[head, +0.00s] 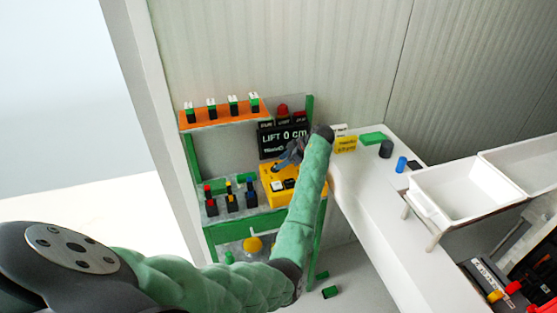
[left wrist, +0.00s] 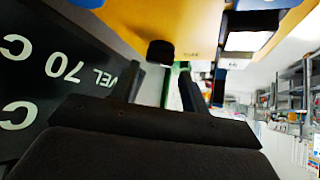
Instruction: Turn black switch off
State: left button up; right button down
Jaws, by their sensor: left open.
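A yellow box (head: 270,199) stands on the green-framed stand, with small black and white parts on its face. A black switch-like part (head: 289,183) sits near its right side. My left gripper (head: 286,160) is open above the box, in front of the black display reading "LIFT 0 cm" (head: 283,138). In the left wrist view, the open fingers (left wrist: 160,88) point toward the yellow surface (left wrist: 200,22). A black knob-like part (left wrist: 160,52) shows just beyond the fingertips, apparently apart from them. A white part (left wrist: 247,40) is to its right. I cannot tell the switch's position. My right gripper is out of view.
An orange shelf (head: 222,118) with several switch-like parts is above left. More coloured parts stand on the grey shelf (head: 226,212) below. A white counter (head: 365,205) with a yellow block (head: 346,145) and white trays (head: 462,190) lies right. My left forearm covers the stand's right side.

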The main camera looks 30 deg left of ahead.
pick_arm(q)
jog(key=shift+w+p+x, duration=0.25)
jog(key=shift+p+x, duration=0.2)
jog(key=shift+x, duration=0.6)
jog(key=shift+s+a+f, duration=0.3)
jog(key=shift+s+a, duration=0.05)
jog(key=shift+s, duration=0.05)
jog(key=shift+w+f, duration=0.1)
jog(key=c, duration=0.7)
